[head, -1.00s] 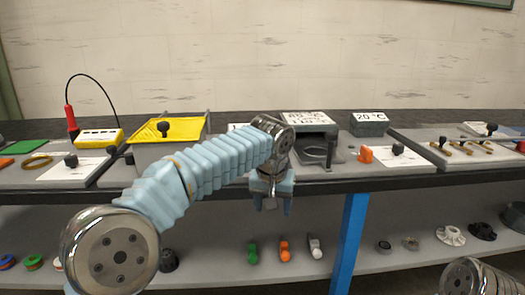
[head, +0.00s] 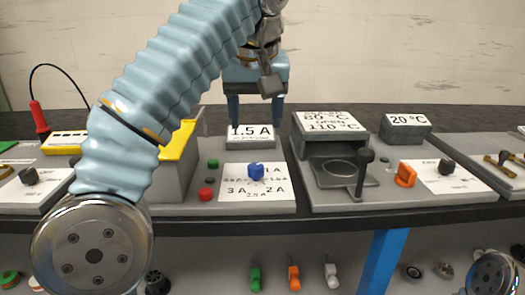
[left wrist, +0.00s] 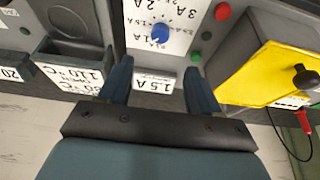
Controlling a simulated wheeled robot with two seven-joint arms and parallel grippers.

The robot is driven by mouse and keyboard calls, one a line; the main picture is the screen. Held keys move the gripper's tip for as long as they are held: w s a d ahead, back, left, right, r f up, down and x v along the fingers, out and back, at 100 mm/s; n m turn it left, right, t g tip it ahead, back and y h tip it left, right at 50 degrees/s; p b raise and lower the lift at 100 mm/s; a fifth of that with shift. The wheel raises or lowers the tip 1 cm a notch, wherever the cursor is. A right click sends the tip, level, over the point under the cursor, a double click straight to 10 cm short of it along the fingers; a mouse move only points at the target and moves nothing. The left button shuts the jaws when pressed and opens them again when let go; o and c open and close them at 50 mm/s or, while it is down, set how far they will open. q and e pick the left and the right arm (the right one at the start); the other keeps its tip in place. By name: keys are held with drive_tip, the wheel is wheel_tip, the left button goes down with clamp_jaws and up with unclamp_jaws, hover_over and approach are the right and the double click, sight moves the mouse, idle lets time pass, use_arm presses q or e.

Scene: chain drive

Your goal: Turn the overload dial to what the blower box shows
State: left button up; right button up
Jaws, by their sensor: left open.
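The blue overload dial (head: 256,171) sits on a white printed scale plate (head: 231,191) with marks including 1 A, 2 A, 2.5 A and 3 A. I cannot tell which mark its pointer faces. Behind it is a small grey box (head: 251,143) whose label reads 1.5 A. My left gripper (head: 256,110) is open and empty above and behind that box, fingers pointing down. In the left wrist view, the dial (left wrist: 160,33) lies beyond the fingertips of the gripper (left wrist: 157,66), apart from them, and the 1.5 A label (left wrist: 153,84) shows between the fingers. My right gripper is not in view.
Beside the dial are a red button (head: 206,194) and a green one (head: 213,163). A yellow cover (head: 178,150) stands to the left. A grey unit labelled 80 °C and 110 °C (head: 330,122) with an upright black-knobbed lever (head: 363,172) stands to the right.

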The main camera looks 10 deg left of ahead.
sight(256, 166)
use_arm(q)
drive_tip(key=x, duration=1.3)
drive_tip(key=shift+w+a+f, duration=0.1)
drive_tip(key=shift+w+f, duration=0.15)
drive_tip(key=shift+c, duration=0.4)
drive_tip(key=c, duration=1)
